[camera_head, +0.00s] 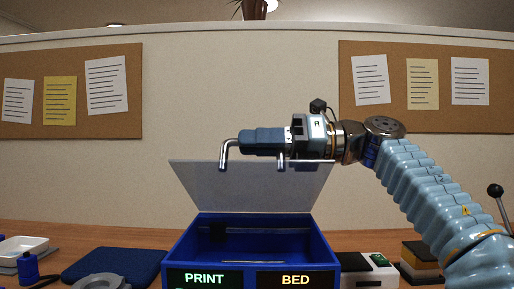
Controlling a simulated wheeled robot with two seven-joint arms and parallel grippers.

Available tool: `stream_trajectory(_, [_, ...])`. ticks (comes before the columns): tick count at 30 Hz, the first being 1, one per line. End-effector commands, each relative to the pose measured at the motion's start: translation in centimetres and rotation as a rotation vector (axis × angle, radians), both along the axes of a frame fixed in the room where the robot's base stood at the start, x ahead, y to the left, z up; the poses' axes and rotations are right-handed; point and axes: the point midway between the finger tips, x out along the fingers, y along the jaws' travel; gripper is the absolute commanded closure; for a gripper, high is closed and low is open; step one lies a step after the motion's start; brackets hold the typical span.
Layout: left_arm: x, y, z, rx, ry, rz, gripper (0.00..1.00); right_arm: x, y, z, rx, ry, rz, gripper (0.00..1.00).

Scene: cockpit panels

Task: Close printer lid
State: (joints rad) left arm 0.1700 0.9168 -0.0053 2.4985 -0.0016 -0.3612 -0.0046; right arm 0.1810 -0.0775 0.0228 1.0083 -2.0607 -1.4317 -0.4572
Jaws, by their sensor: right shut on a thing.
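The printer is a blue open-topped box (183,248) at the front middle, with lit PRINT and BED labels on its front. Its grey see-through lid (250,190) stands raised at the back, leaning away, so the inside of the box is exposed. A silver bent handle (223,157) rises at the lid's top edge. My right gripper (262,141) comes in from the right, with its blue fingers shut along the handle's bar, hiding most of it. My left gripper is not in view.
A dark blue pad (113,267), a grey ring-shaped thing (103,281) and a white tray (24,248) lie left of the printer. A white box with a green top patch (367,270) and a yellow-black block (419,261) stand right. A wall panel closes off the back.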

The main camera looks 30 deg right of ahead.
Motion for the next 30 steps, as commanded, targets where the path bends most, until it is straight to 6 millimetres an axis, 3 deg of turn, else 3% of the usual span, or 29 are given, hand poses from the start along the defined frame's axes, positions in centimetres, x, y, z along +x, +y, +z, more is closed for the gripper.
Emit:
stream_trajectory(14, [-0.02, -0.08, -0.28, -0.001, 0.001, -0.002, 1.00, -0.12, 0.06, -0.27, -0.010, -0.013, -0.003, 1.00])
stream_trajectory(15, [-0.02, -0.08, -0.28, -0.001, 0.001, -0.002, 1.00, -0.12, 0.06, -0.27, -0.010, -0.013, -0.003, 0.81])
stream_trajectory(19, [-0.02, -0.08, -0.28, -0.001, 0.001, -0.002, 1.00, -0.15, 0.07, -0.25, -0.010, -0.013, -0.003, 0.61])
stream_trajectory(30, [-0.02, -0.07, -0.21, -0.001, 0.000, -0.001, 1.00, -0.41, -0.34, -0.16, -0.008, -0.014, -0.003, 0.60])
